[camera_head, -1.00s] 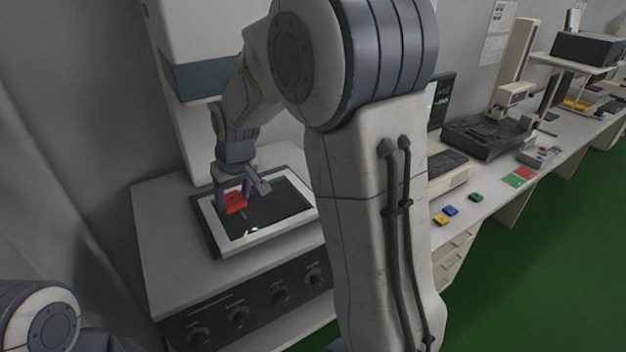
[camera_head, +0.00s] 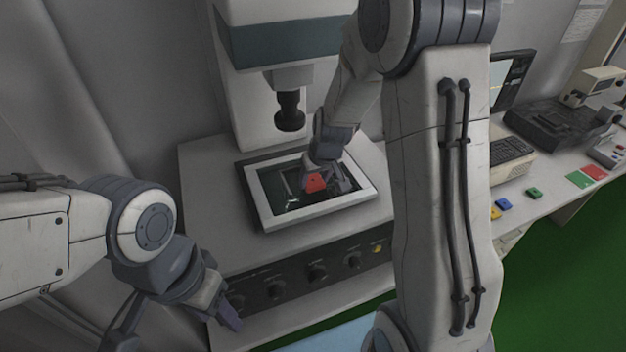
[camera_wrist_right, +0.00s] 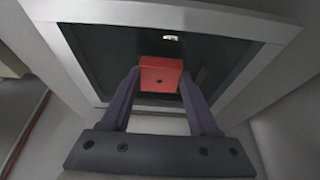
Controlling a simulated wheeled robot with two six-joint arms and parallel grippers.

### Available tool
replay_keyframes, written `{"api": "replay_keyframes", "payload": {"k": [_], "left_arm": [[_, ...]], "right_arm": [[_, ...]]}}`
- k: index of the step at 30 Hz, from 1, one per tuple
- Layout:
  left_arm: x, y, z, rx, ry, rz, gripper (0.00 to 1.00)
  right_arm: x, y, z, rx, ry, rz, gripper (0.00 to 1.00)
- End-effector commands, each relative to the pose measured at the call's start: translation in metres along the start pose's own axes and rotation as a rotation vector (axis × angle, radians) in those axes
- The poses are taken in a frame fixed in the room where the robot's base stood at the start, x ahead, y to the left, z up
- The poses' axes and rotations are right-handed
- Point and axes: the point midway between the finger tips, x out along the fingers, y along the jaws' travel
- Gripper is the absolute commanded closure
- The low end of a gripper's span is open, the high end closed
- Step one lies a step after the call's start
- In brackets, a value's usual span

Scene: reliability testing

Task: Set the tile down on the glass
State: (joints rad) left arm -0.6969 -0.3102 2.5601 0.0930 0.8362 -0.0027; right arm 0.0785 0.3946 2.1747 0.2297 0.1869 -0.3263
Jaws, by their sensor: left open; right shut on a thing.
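I cannot tell whether the tile touches the glass. The glass (camera_wrist_right: 105,55) also lies behind the tile in the wrist view. My left gripper (camera_head: 178,333) is open and empty at the lower left, away from the glass.
A white frame (camera_head: 318,213) surrounds the glass. A dark lens (camera_head: 289,110) hangs behind it, with knobs (camera_head: 317,273) on the front panel below.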

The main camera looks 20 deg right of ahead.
Motion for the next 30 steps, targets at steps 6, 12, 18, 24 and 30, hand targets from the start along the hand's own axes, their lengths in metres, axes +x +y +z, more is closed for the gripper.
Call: {"api": "replay_keyframes", "payload": {"k": [6, 12, 18, 24, 30], "left_arm": [[0.001, 0.000, 0.000, 0.000, 0.000, 0.000, 0.50], [0.004, 0.000, 0.000, -0.001, 0.000, 0.000, 0.50], [0.004, 0.000, 0.000, -0.001, 0.000, 0.000, 0.50], [0.003, 0.000, 0.000, -0.001, 0.000, 0.000, 0.50], [0.000, 0.000, 0.000, 0.000, 0.000, 0.000, 0.50]], "right_arm": [[0.008, -0.001, 0.003, -0.002, 0.001, 0.000, 0.94], [0.011, -0.002, 0.004, -0.003, 0.001, 0.000, 0.94], [0.010, -0.003, 0.003, -0.004, 0.000, -0.001, 0.09], [0.010, -0.003, 0.003, -0.004, 0.000, -0.001, 0.09], [-0.001, -0.003, 0.001, -0.004, 0.004, -0.001, 0.09]]}}
